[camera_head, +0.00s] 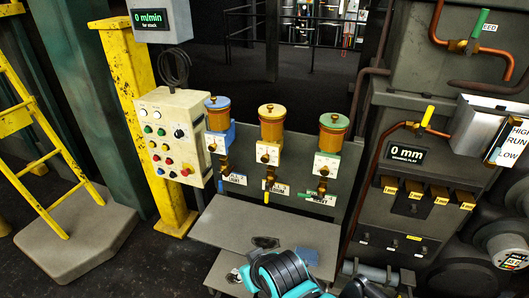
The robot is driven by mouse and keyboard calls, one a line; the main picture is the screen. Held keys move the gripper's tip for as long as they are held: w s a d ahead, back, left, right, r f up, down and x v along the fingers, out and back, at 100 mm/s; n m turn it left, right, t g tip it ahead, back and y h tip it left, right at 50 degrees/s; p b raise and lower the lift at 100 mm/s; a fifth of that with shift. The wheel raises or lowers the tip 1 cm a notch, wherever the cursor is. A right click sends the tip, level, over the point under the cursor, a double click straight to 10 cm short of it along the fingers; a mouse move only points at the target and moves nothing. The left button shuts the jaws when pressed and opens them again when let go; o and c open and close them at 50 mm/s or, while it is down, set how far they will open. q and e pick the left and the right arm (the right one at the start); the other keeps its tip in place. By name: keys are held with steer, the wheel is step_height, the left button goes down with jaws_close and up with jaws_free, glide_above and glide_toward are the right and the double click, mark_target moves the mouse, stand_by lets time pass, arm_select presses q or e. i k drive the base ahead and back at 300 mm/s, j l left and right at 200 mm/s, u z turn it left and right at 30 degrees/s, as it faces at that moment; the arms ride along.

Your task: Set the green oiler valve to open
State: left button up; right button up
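The green oiler (330,138) is the rightmost of three oilers on the grey panel. It has an amber cup with a green rim above a white-faced green block. Its small valve lever (309,194) shows low down beside a white label and appears to lie sideways to the left; its exact setting is too small to read. A teal and black part of my arm (283,274) shows at the bottom centre, well below the oiler and apart from it. No gripper fingertips show in this view.
Yellow (271,125) and blue (217,115) oilers stand left of the green one. A control box (172,138) is further left. A grey shelf (225,232) projects below, bearing a dark item and a bluish cloth-like item. A copper pipe (383,165) and grey cabinet stand right.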

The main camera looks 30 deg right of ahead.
mark_target(320, 197)
steer(key=z, duration=1.5)
